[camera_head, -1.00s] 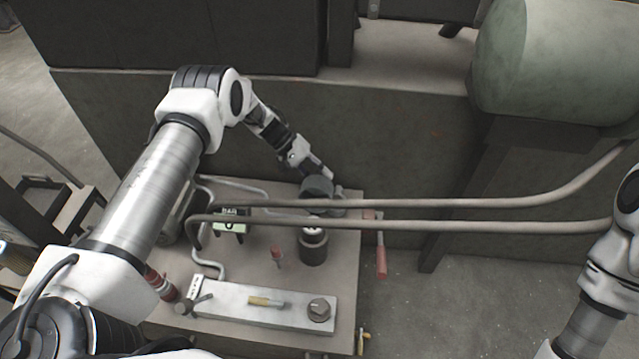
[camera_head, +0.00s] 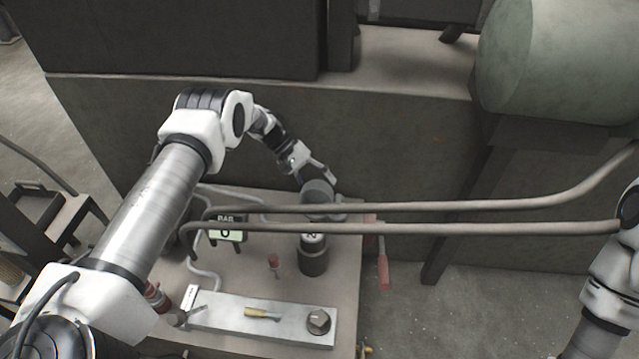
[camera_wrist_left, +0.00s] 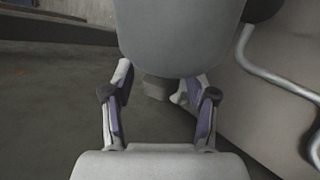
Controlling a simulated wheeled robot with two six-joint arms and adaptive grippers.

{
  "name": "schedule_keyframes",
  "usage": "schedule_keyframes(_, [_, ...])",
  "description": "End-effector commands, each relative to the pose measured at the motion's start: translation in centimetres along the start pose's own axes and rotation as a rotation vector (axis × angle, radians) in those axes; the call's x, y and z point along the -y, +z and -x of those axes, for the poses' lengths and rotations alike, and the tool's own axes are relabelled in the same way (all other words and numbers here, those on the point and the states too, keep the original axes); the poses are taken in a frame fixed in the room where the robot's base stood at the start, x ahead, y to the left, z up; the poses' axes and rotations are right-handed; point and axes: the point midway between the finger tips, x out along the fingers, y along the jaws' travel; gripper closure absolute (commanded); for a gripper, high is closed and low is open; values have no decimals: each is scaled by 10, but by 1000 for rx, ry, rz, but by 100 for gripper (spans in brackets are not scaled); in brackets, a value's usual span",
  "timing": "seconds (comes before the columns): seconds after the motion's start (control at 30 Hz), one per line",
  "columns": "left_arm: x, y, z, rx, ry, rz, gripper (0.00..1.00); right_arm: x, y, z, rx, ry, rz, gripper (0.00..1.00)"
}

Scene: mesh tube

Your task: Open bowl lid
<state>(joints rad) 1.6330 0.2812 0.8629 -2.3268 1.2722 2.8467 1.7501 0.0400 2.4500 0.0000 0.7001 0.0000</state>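A round grey lid-like piece (camera_head: 317,190) is at the back right corner of the bench, partly behind the pipes. It looks tilted, and what lies under it is hard to make out. My left gripper (camera_head: 316,174) is right at its far upper side. In the left wrist view a large grey rounded body (camera_wrist_left: 180,35) fills the top. My left gripper's fingers (camera_wrist_left: 157,92) are apart below it, with a small pale block (camera_wrist_left: 157,89) between or beyond them. I cannot tell whether the fingers touch anything.
Two long pipes (camera_head: 450,228) cross in front of the lid. A dark cylinder (camera_head: 313,258), a small gauge display (camera_head: 227,230) and a metal plate (camera_head: 215,312) are on the bench (camera_head: 345,275). A red-handled lever (camera_head: 382,268) is at its right side. A wall (camera_head: 400,130) stands behind.

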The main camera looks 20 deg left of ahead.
Motion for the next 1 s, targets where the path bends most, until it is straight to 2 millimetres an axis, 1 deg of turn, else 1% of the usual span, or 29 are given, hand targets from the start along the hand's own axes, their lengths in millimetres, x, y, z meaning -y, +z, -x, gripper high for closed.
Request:
schedule_keyframes(0.17, [0, 0, 1, -1, 0, 0, 43, 0, 0, 0, 0, 0, 0, 37])
schedule_keyframes(0.27, [0, -1, 6, -3, 1, -1, 43, 0, 0, 0, 0, 0, 0, 37])
schedule_keyframes(0.37, [-1, -1, 22, -4, 1, -2, 43, 0, 0, 0, 0, 0, 0, 37])
schedule_keyframes(0.6, [0, -1, 83, -4, 1, -1, 43, 0, 0, 0, 0, 0, 0, 37])
schedule_keyframes(0.7, [0, -1, 103, -3, 0, -2, 43, 0, 0, 0, 0, 0, 0, 37])
schedule_keyframes(0.83, [0, -1, 118, -1, 0, 0, 43, 0, 0, 0, 0, 0, 0, 37])
schedule_keyframes(1.0, [0, 0, 120, 1, 0, 0, 43, 0, 0, 0, 0, 0, 0, 37])
